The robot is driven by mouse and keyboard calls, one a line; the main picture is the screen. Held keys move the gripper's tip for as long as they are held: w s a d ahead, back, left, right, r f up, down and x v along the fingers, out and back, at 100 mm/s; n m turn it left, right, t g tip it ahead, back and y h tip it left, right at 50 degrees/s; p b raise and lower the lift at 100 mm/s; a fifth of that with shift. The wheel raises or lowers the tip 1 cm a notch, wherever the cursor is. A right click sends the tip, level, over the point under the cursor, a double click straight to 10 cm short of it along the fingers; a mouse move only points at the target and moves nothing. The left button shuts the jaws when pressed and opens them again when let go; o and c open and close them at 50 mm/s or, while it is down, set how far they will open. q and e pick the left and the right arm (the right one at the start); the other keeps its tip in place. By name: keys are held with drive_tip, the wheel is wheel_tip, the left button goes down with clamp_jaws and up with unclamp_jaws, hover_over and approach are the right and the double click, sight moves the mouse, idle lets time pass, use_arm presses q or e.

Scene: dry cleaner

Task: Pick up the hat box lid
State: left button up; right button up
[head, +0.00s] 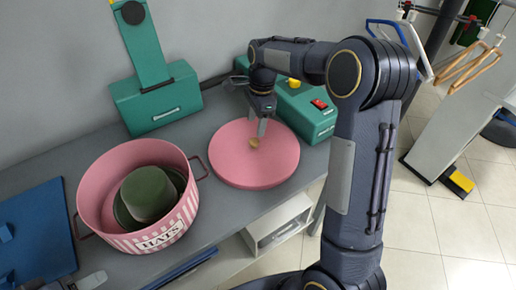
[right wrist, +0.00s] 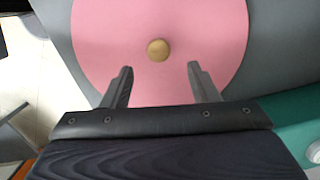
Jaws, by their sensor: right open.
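The hat box lid (head: 232,168) is a round pink disc lying flat on the grey counter, with a small gold knob (head: 254,143) at its centre. In the right wrist view the lid (right wrist: 205,35) fills the upper middle, and its knob (right wrist: 158,50) shows beyond the fingertips. My right gripper (head: 262,128) is over the lid near the knob, open and empty. In the right wrist view its two fingers (right wrist: 158,68) are spread apart. The pink hat box (head: 97,205) stands open left of the lid, with a green hat (head: 148,192) inside. A dark gripper part, likely my left, shows at the bottom left.
A green machine (head: 305,110) with a red switch stands behind and right of the lid. A green press (head: 155,100) stands at the wall. A blue board (head: 38,230) lies at the left. Hangers (head: 470,70) hang on a rack at the right.

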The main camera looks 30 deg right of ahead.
sight(254, 141)
drive_tip(key=f, duration=0.6)
drive_tip(key=shift+a+f, duration=0.4)
drive_tip(key=c, duration=1)
drive_tip(key=shift+c, duration=0.2)
drive_tip(key=shift+r, duration=0.1)
